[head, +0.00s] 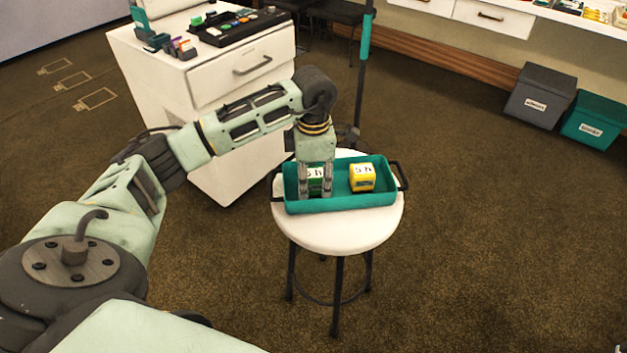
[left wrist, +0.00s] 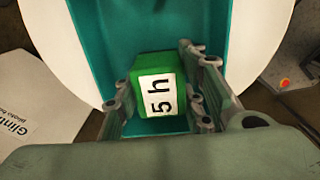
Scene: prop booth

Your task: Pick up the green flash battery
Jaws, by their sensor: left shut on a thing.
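The green flash battery (head: 315,184) is in the left part of a teal tray (head: 345,202) with black handles. In the left wrist view the battery (left wrist: 158,69) shows a white label reading "5 h". My left gripper (head: 315,192) reaches down into the tray and is shut on the battery, one finger on each side. The fingers hide part of its sides. I cannot tell whether the battery touches the tray floor. The tray also shows in the left wrist view (left wrist: 205,30).
A yellow battery (head: 362,178) stands in the tray to the right of my gripper. The tray sits on a round white stool (head: 340,236). A white drawer cabinet (head: 165,95) stands behind to the left. Grey (head: 540,95) and teal (head: 594,120) bins are at the far right.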

